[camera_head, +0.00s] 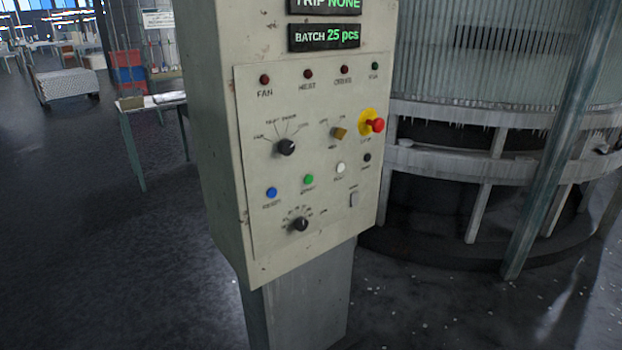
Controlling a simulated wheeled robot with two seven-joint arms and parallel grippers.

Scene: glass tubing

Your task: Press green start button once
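The green start button (308,179) is a small round green button on the face of a cream control panel (258,215). It sits between a blue button (271,192) on its left and a white button (340,168) on its right. A black selector knob (286,146) is above it and another black knob (300,224) is below it. Nothing covers or touches the green button. Neither of my grippers shows in the head view.
A red mushroom stop button (377,125) on a yellow base sticks out at the panel's right. A brass-coloured knob (339,133) is left of it. A large round machine (480,80) with a slanted post (545,150) stands behind at right. The floor left of the panel is open.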

